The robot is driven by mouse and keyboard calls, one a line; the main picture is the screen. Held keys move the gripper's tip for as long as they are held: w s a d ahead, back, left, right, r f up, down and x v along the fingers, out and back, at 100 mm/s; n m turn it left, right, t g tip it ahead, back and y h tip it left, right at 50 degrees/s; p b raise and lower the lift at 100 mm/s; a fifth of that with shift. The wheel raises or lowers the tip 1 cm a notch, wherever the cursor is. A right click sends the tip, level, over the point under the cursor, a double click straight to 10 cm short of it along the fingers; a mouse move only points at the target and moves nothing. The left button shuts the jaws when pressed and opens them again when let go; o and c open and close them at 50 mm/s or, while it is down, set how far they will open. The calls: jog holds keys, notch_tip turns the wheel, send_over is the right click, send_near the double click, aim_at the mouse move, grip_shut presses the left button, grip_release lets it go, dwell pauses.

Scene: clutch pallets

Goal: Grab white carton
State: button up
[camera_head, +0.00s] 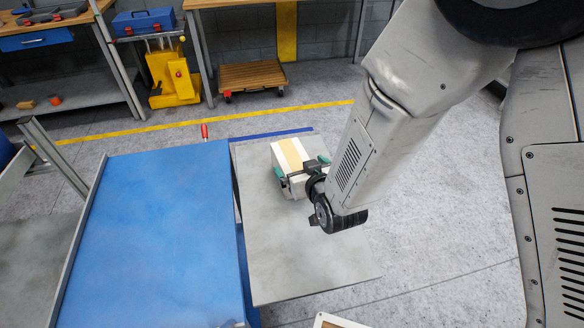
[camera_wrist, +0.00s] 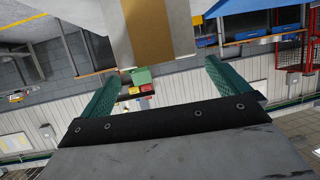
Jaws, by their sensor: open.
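The white carton (camera_head: 284,156) has a tan stripe along its top and lies on a grey platform (camera_head: 300,250) in the head view. My gripper (camera_head: 303,168) is open at the carton's near end, with one green finger towards each side. In the wrist view the carton (camera_wrist: 180,28) fills the top middle, its tan stripe roughly centred. The open fingers of my gripper (camera_wrist: 150,65) stand to the left and right of it, with a gap visible. I cannot tell how far the fingers reach along its sides. My arm hides part of the platform's right side.
A blue-topped table (camera_head: 150,240) stands close to the platform's left. Behind the yellow floor line are a wooden trolley (camera_head: 252,76), a yellow cart (camera_head: 172,78) and workbenches. The platform in front of the carton is bare, and open floor lies beyond it.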

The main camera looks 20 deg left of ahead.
aim_at(295, 162)
jog(key=x, duration=0.6)
jog(key=shift+f, duration=0.35)
jog(key=c, duration=1.2)
jog(key=shift+c, duration=0.3)
jog(key=shift+r, duration=0.15)
